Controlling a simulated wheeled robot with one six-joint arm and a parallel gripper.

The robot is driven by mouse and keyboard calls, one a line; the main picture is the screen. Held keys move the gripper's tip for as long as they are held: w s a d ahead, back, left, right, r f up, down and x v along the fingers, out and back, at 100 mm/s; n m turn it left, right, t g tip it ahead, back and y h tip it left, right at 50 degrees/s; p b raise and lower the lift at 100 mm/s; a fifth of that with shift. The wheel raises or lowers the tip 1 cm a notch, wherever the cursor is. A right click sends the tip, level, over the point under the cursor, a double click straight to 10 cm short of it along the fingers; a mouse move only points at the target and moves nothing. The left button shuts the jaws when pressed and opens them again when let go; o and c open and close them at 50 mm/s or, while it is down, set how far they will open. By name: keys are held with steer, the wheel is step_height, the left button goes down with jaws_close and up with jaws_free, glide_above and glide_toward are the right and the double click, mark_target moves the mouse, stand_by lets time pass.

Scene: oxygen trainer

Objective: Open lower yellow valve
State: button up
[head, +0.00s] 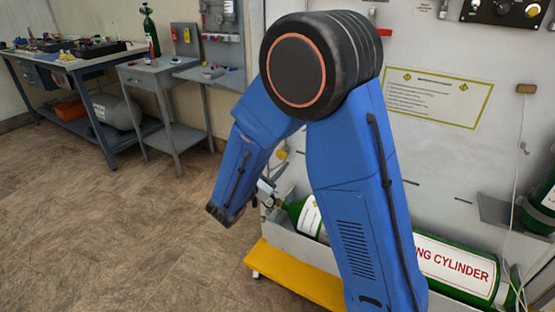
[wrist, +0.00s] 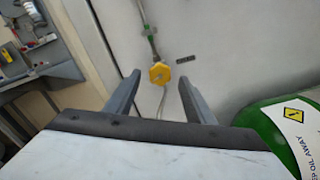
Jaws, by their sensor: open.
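The yellow valve (wrist: 159,73) is a small knob on the pale panel in the wrist view, with a green fitting and a pipe above it and a thin hose below. My gripper (wrist: 160,80) is open and empty, and its two fingers frame the valve in the picture. The valve appears beyond the fingertips; I cannot tell the exact gap. In the head view my gripper (head: 267,190) is partly hidden behind my arm, low by the panel. A small yellow round part (head: 282,153) shows just above it.
A green cylinder (wrist: 270,118) lies close to the right finger. In the head view a large green cylinder (head: 455,268) lies along the panel's base, above a yellow ledge (head: 290,272). A grey side table (head: 150,75) and workbench stand at left. The floor at left is clear.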

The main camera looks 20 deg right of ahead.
mark_target(282, 154)
steer(key=shift+x, duration=1.15)
steer(key=c, duration=1.1)
steer(key=shift+o, duration=0.2)
steer(key=shift+n, duration=0.4)
steer(key=n, duration=1)
